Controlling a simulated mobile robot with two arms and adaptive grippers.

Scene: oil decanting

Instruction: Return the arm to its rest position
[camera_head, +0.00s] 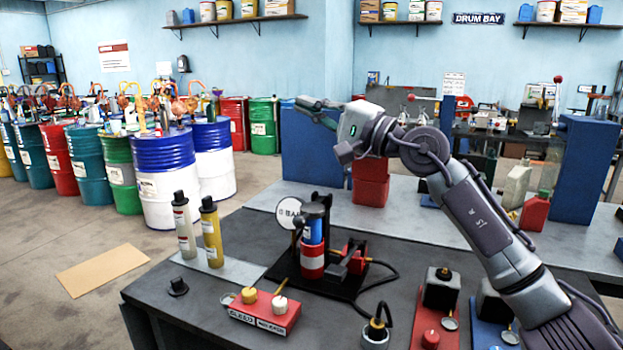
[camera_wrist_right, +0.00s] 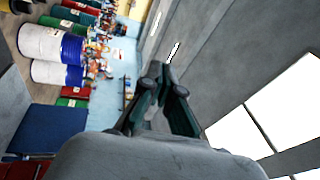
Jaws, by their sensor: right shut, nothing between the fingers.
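My right arm comes in from the right edge of the head view and is raised above the table. Its gripper (camera_head: 308,106) points left, well above the bench equipment, and touches nothing that I can see. In the right wrist view the gripper's fingers (camera_wrist_right: 160,78) come together at the tips with nothing held. That view is turned on its side, with the wall, ceiling and bright windows beyond the fingers. My left arm and gripper are not in view.
Below the arm, the dark table (camera_head: 225,320) bears a press-like stand (camera_head: 313,225), a grey bottle (camera_head: 184,225), a yellow bottle (camera_head: 211,232) and a red block (camera_head: 264,312). Several drums stand left, including a blue-and-white drum (camera_head: 163,180). A blue cabinet (camera_head: 310,150) stands behind the gripper.

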